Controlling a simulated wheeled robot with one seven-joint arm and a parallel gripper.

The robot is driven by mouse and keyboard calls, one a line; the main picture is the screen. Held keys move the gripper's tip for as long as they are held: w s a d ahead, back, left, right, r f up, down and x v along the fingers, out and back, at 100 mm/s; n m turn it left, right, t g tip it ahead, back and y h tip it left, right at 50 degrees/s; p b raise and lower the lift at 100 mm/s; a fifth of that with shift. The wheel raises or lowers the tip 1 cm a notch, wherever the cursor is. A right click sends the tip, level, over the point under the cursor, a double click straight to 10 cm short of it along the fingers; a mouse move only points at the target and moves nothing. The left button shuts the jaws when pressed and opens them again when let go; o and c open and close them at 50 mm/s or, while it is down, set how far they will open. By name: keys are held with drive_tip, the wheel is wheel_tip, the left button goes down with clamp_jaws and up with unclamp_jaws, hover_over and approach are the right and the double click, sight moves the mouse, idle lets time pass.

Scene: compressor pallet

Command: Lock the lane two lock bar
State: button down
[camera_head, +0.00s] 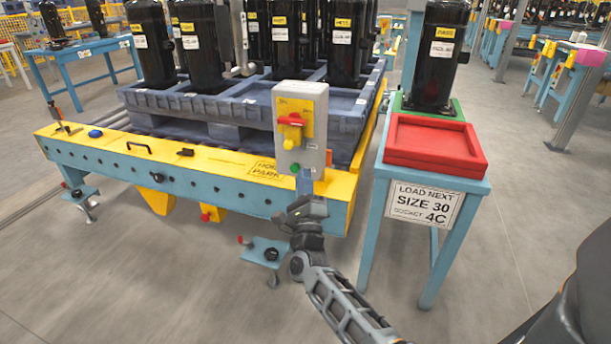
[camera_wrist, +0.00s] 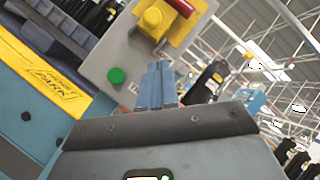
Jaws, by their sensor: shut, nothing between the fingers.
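My gripper (camera_head: 305,180) is in front of the lower edge of a grey control box (camera_head: 312,107), with its fingers together and empty. The box has a yellow plate with a red rotary handle (camera_head: 291,121) and a green button (camera_head: 295,169). In the wrist view the blue fingers (camera_wrist: 158,68) lie just below and right of the green button (camera_wrist: 116,75); contact with the box cannot be told. The red handle (camera_wrist: 184,6) is at the top edge there. No part is clearly marked as the lane two lock bar. A red-knobbed lever (camera_head: 242,240) sits on a low blue bracket.
A yellow-and-blue station frame (camera_head: 190,180) carries a blue-grey pallet (camera_head: 250,105) with several black compressors. A blue stand (camera_head: 420,170) with a red tray (camera_head: 433,143) and a sign is on the right. The floor in front is clear.

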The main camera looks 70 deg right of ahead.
drive_tip(key=v, duration=0.8)
idle(0.4)
drive_tip(key=s+a+r+n+t+y, duration=0.2)
drive_tip(key=s+a+n+y, duration=0.45)
drive_tip(key=a+n, duration=0.4)
drive_tip(key=s+a+r+n+t+y, duration=0.1)
drive_tip(key=s+a+n+t+y, duration=0.1)
drive_tip(key=s+a+n+y, duration=0.65)
drive_tip(key=s+a+r+n+t+y, duration=0.2)
drive_tip(key=s+a+n+y, duration=0.25)
drive_tip(key=a+n, duration=0.8)
drive_tip(key=s+r+n+g+y+p, duration=0.1)
drive_tip(key=r+n+p, duration=0.5)
drive_tip(key=r+p, duration=0.6)
wheel_tip(320, 180, up, 3)
drive_tip(key=shift+s+r+g+y+p, duration=0.25)
drive_tip(key=shift+s+y, duration=0.2)
drive_tip(key=shift+s, duration=0.55)
